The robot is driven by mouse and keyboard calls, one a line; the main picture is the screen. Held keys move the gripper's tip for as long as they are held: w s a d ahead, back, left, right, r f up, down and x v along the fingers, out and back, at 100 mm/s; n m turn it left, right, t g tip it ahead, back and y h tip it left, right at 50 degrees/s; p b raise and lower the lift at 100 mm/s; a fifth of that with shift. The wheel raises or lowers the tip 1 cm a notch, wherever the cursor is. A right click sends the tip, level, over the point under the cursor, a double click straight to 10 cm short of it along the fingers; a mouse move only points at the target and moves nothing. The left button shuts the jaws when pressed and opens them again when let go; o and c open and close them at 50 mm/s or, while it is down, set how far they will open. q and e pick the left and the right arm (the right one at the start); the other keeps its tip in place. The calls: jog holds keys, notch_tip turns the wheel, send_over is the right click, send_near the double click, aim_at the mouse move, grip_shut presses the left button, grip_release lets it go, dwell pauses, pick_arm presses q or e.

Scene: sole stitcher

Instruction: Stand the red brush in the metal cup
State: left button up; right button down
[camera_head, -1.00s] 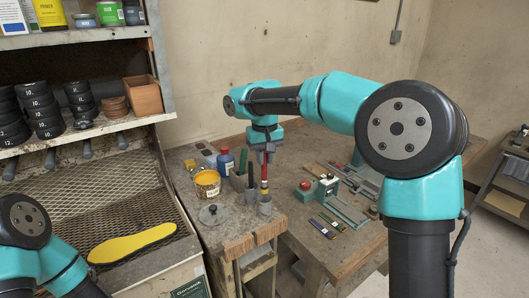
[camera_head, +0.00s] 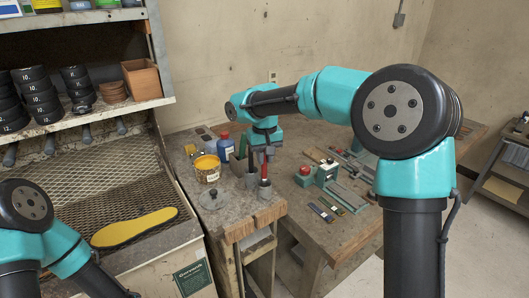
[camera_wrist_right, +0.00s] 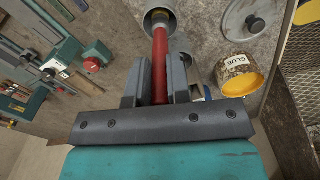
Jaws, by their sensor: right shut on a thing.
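The red brush (camera_wrist_right: 160,62) is upright between the fingers of my right gripper (camera_wrist_right: 154,82), which is shut on its handle. The head view also shows the brush (camera_head: 264,172) under the right gripper (camera_head: 262,158). The grey metal cup (camera_wrist_right: 151,18) is directly below, and the brush's lower end is at its mouth, seemingly inside; its depth is hard to tell. In the head view the cup (camera_head: 265,195) stands near the front of the bench. My left gripper is out of view; only left arm links show.
A yellow glue can (camera_head: 207,170) and a grey lid (camera_head: 211,198) are left of the cup. A blue bottle (camera_head: 225,147) stands behind. A green-and-red device (camera_head: 326,172) is to the right. A yellow sole (camera_head: 133,228) lies on the mesh shelf.

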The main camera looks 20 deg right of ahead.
jog(key=shift+f, duration=0.5)
jog(key=c, duration=1)
grip_release()
notch_tip(320, 180, up, 18)
jog(key=shift+f, duration=0.25)
jog(key=shift+f, duration=0.1)
dwell(0.3)
